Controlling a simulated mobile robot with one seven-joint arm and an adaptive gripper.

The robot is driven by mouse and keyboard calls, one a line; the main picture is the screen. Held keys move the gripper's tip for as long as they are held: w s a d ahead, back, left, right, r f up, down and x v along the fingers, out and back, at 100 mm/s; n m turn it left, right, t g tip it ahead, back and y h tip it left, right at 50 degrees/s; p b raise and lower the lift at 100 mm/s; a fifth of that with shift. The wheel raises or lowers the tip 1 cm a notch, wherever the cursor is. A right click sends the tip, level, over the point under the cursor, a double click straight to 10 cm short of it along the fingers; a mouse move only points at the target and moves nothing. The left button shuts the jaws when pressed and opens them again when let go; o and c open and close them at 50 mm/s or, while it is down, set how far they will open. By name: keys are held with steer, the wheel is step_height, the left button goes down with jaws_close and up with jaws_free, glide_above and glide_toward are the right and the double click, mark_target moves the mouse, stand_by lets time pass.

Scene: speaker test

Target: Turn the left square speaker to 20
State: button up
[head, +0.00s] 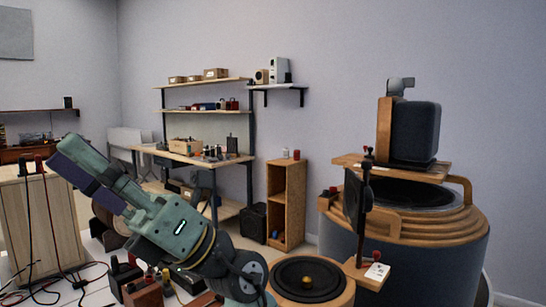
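My arm reaches in from the left, and its dark end (238,271) is low in the middle, by the round speaker. No fingertips can be made out there, so I cannot tell whether my gripper is open or shut. Two square-looking speaker parts stand at the right: a thin dark panel (353,203), seen nearly edge-on beside a dark post, and a larger dark box (416,131) on a wooden plate. I cannot tell which is the left square speaker. No scale or number 20 is readable.
A low round speaker (307,281) has a wooden rim. A large drum-shaped speaker (400,262) stands at the right. Red-knobbed parts and a white label (377,271) lie between them. Cables (62,276) and a wooden cabinet (15,225) are at the left. A workbench (190,158) stands behind.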

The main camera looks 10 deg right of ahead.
steer(key=w+d+m+t+h, duration=0.1)
steer(key=w+d+m+t, duration=0.2)
steer(key=w+d+t, duration=0.6)
steer(key=m+t+h+p, duration=0.3)
steer(key=m+t+h, duration=0.9)
steer(key=t+h, duration=0.7)
glide_toward(371, 164)
steer(key=r+g+h, duration=0.2)
steer(key=p+x, duration=0.1)
steer(key=x, duration=0.2)
steer(key=p+x, duration=0.1)
steer(key=x, duration=0.2)
steer(key=p+x, duration=0.1)
steer(key=x, duration=0.2)
steer(key=shift+w+a+p, duration=0.3)
steer(key=shift+a+p, duration=0.05)
steer(key=shift+a, duration=0.15)
steer(key=shift+w+a, duration=0.1)
steer(key=shift+w, duration=0.45)
steer(key=shift+c, duration=0.5)
jaws_close()
